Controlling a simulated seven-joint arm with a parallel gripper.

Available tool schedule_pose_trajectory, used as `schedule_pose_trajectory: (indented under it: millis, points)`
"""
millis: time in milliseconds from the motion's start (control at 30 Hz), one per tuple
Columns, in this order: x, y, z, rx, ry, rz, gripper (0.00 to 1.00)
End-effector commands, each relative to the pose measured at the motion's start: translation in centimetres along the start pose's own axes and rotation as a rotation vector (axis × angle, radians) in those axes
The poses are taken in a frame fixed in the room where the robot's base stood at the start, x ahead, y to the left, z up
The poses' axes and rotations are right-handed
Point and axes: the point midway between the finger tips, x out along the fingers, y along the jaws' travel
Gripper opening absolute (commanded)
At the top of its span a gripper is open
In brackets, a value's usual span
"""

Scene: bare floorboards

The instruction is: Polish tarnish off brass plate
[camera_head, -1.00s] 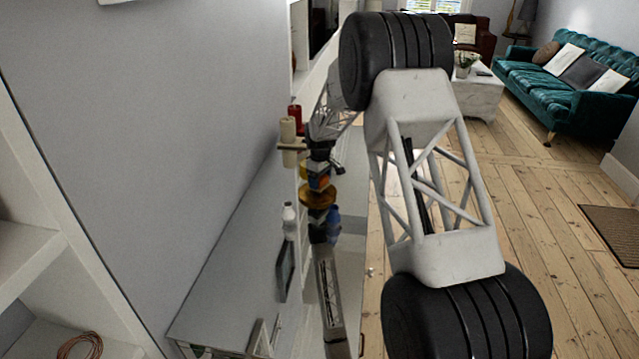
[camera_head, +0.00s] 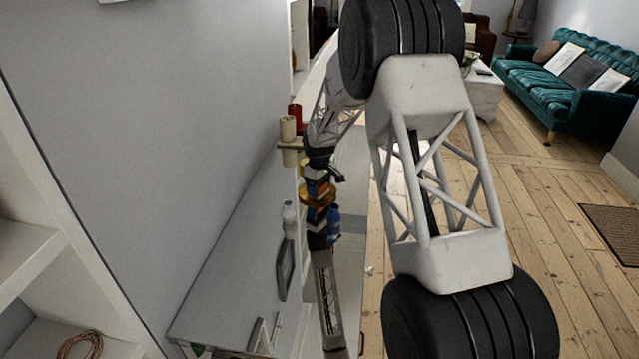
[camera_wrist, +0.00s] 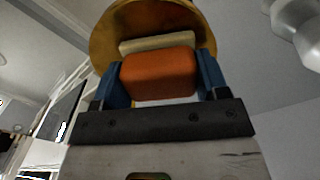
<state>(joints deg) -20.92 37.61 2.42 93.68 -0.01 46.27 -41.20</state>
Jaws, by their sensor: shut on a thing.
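A round, golden-brown brass plate (camera_head: 304,193) shows in the head view at the far part of the grey surface, partly hidden by my gripper (camera_head: 317,186). In the wrist view the brass plate (camera_wrist: 110,38) lies just beyond my gripper (camera_wrist: 159,78). My blue fingers are shut on an orange block with a cream layer (camera_wrist: 158,74), which looks like a polishing pad. The pad overlaps the plate in view; I cannot tell whether they touch. The plate's middle is hidden, and tarnish cannot be made out.
Cream candles (camera_head: 288,130) and a red candle (camera_head: 295,115) stand close behind my gripper. A white bottle (camera_head: 289,220), a dark frame (camera_head: 285,268) and a blue object (camera_head: 333,220) are close by. The wall (camera_head: 200,120) borders the left; the floor (camera_head: 550,230) at right is open.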

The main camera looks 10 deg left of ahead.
Motion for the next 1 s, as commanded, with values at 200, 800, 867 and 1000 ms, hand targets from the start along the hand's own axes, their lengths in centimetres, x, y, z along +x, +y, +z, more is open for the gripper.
schedule_pose_trajectory:
  millis: [200,800,867,1000]
  points:
    - [0.0,-1.8,1.1,-0.001,-0.001,-0.001,0.38]
    - [0.1,0.3,-1.6,0.001,-0.002,-0.001,0.38]
    - [0.0,0.8,-2.0,0.001,-0.001,0.0,0.38]
    - [0.0,1.9,-2.6,0.001,-0.001,0.0,0.38]
